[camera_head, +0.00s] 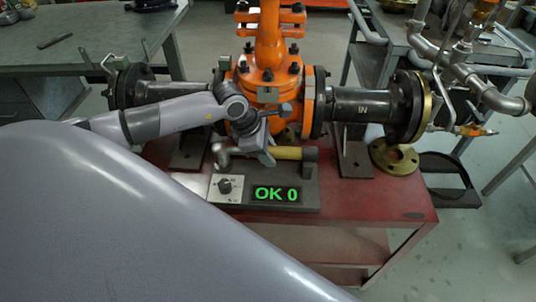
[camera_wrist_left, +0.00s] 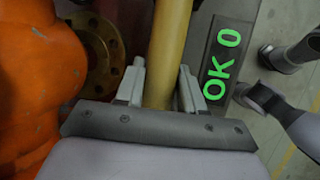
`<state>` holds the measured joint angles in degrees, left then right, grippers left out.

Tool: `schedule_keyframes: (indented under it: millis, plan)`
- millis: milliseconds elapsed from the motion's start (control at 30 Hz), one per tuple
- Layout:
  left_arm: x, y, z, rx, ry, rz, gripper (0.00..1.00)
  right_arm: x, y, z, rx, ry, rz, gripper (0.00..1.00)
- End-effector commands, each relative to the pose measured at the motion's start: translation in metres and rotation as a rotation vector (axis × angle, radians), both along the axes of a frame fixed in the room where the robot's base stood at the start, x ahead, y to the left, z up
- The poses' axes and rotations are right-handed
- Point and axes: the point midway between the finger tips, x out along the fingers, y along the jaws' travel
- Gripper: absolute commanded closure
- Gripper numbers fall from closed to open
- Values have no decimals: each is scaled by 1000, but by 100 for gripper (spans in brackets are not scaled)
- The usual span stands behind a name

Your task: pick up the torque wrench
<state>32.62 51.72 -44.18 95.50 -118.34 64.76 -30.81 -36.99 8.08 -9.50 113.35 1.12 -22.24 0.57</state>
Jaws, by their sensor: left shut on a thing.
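The torque wrench (camera_head: 290,153) has a yellow handle and lies roughly level, left to right, just above or on the grey tester base (camera_head: 306,203) with its green "OK 0" display. My left gripper (camera_head: 266,156) reaches down over the wrench from the left. In the left wrist view its two fingers (camera_wrist_left: 163,92) stand on either side of the yellow handle (camera_wrist_left: 168,45) and are shut on it. A post near the right end hides whether the wrench still rests on its support. My right gripper is not in view.
The orange gate valve (camera_head: 267,72) stands close behind the wrench, with dark flanged pipes on both sides. A brass flange (camera_head: 394,158) lies on the red table (camera_head: 385,205) at right. A grey workbench (camera_head: 95,45) is at the back left. The front right tabletop is clear.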

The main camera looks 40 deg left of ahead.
Motion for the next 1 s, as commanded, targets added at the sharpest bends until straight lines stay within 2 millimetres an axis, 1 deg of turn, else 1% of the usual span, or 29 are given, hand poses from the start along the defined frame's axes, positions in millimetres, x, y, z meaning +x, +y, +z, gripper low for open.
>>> schedule_keyframes:
  millis: [33,167,267,400,600,700,800,1000]
  plan:
    - [3,1,13,-2,-13,1,100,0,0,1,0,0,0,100]
    - [3,0,39,-2,-16,0,100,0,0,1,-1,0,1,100]
    - [3,1,64,-1,-16,1,100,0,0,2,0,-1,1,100]
    - [3,1,102,-2,-16,2,100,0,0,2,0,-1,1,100]
    - [2,0,147,-3,-13,1,100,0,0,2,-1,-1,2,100]
    - [2,0,163,-2,-12,0,100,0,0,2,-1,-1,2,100]
    - [2,0,174,-2,-10,1,100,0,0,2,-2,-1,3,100]
    - [1,0,188,-2,-8,1,100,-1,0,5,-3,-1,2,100]
